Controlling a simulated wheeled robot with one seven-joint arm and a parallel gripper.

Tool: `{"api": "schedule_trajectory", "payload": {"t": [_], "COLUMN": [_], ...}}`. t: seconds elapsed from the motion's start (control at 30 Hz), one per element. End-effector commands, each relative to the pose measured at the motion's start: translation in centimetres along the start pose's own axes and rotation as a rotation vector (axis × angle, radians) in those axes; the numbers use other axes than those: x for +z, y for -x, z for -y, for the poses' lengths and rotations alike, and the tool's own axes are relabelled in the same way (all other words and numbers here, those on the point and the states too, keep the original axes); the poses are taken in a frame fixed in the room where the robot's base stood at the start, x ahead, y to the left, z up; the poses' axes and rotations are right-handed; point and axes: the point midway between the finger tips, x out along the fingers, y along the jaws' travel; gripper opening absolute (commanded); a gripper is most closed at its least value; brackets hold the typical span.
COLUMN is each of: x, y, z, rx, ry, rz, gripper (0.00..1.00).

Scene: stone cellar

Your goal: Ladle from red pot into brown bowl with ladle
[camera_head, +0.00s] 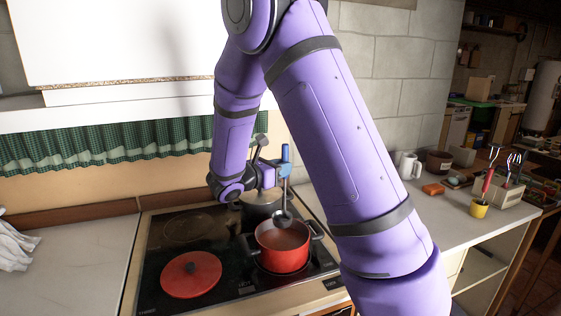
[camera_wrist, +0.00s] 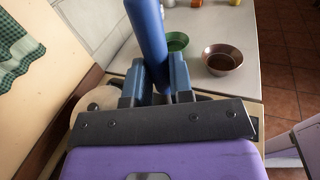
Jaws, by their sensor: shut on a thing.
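The red pot (camera_head: 268,257) stands on the front right of the black stove, with brownish contents inside. My gripper (camera_head: 283,172) is shut on the blue handle of the ladle (camera_head: 285,155), which hangs upright. The ladle's dark scoop is at the far side of the red pot's opening; I cannot tell whether it touches the contents. In the wrist view the blue handle (camera_wrist: 147,30) rises between the fingers (camera_wrist: 152,85). The brown bowl (camera_wrist: 222,60) sits on the counter beyond the gripper, seemingly empty. In the head view my arm hides the place where it stands.
A green bowl (camera_wrist: 177,42) stands beside the brown bowl. A grey pot (camera_head: 262,207) is behind the red pot, and a red lid (camera_head: 190,275) lies on the stove's front left.

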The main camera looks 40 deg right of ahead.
Motion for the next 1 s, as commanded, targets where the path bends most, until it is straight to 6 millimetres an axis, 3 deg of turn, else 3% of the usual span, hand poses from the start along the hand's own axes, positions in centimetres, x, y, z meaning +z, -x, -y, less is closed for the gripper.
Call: {"api": "schedule_trajectory", "payload": {"t": [1.0], "x": [-8.7], "y": [-0.4], "z": [0.0], "rx": [0.0], "ry": [0.002], "rz": [0.0], "gripper": [0.0]}}
